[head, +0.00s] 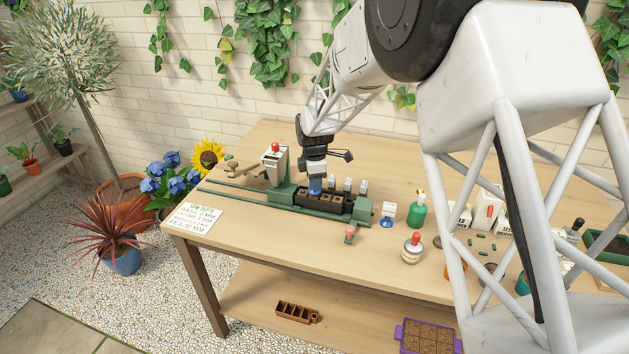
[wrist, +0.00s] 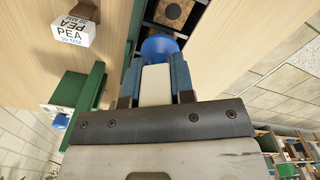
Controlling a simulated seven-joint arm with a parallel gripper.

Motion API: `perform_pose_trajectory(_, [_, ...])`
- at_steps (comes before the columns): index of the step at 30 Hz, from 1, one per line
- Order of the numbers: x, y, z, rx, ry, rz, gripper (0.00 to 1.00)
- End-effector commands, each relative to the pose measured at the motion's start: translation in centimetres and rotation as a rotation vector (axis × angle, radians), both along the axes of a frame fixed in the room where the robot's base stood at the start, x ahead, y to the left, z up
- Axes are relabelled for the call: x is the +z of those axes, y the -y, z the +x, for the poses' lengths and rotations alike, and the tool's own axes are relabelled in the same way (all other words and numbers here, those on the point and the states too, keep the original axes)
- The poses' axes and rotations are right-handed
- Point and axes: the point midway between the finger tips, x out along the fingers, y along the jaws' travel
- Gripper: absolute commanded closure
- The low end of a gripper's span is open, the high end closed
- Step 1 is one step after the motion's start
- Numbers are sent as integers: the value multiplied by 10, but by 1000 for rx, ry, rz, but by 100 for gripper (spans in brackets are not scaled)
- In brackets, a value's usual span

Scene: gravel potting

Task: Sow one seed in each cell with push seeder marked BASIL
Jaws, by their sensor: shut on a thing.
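My gripper (head: 315,181) is shut on a push seeder with a white body and a blue end (head: 315,190). In the wrist view my gripper (wrist: 155,84) grips the white body, and the blue end (wrist: 159,46) points away from it. Any marking on the held seeder is hidden, so I cannot tell whether it says BASIL. The seeder is over the dark cell tray (head: 302,201), which sits in a green fixture on the table. In the wrist view one tray cell (wrist: 173,10) shows a brown fill with a dark centre hole. Whether the seeder touches a cell is unclear.
A sow-depth card (head: 194,217) lies at the table's left. Another white seeder with a blue base (head: 387,216), a green bottle (head: 417,213) and a red-capped bottle (head: 412,248) stand right of the fixture. A PEA 30 MM block (wrist: 72,33) shows in the wrist view.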

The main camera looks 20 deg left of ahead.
Motion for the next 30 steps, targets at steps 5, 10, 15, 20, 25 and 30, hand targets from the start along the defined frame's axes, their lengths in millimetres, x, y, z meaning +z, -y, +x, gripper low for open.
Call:
perform_pose_trajectory(5, [-2,0,0,0,0,0,94])
perform_pose_trajectory(10, [-4,0,0,0,0,0,94])
perform_pose_trajectory(15, [-5,0,0,0,0,0,94])
perform_pose_trajectory(20, [-7,0,0,0,0,0,94])
perform_pose_trajectory(25, [-9,0,0,0,0,0,94])
perform_pose_trajectory(30, [-11,0,0,0,0,0,94])
